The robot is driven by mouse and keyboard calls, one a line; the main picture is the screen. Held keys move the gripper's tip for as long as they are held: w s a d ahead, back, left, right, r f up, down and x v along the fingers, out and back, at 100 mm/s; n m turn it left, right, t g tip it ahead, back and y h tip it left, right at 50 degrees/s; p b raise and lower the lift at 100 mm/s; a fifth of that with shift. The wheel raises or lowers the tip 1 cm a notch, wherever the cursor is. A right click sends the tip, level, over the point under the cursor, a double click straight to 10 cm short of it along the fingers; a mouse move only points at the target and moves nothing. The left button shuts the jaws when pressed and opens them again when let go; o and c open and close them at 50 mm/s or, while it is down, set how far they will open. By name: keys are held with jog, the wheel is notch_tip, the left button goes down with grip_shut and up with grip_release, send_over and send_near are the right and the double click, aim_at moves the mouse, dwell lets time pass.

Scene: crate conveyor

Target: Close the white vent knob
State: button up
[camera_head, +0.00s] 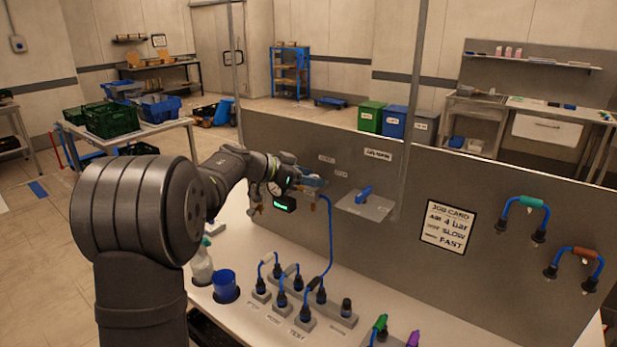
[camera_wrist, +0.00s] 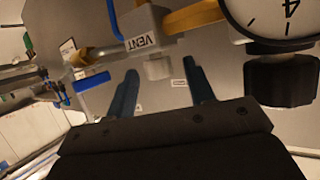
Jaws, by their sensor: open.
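The white vent knob (camera_wrist: 158,68) shows in the wrist view, below a grey block (camera_wrist: 146,37) marked VENT. My gripper (camera_wrist: 161,84) is open, with one dark blue finger on each side of the knob in the picture. I see space between the knob and both fingers, and nothing is held. In the head view my gripper (camera_head: 312,182) is at the panel beside the round gauge and the green display. The knob cannot be made out there.
A gauge (camera_wrist: 284,16) and a black knob (camera_wrist: 283,80) are close on the right in the wrist view. A yellow pipe (camera_wrist: 195,17) joins the block. In the head view, a blue lever (camera_head: 363,195) is to the right, and hoses (camera_head: 329,240) and a blue cup (camera_head: 225,285) are below.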

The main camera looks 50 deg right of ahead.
jog(key=c, duration=1)
jog(key=shift+s+n+t, duration=0.1)
jog(key=shift+n+t, duration=0.2)
jog(key=n+t, duration=0.2)
jog(key=n+t+h, duration=0.1)
jog(key=t, duration=0.1)
jog(key=shift+s+a, duration=0.1)
jog(key=shift+s, duration=0.2)
jog(key=n+t, duration=0.4)
jog(key=shift+s, duration=0.15)
jog(key=shift+n+t, duration=0.8)
jog(key=shift+t, duration=0.2)
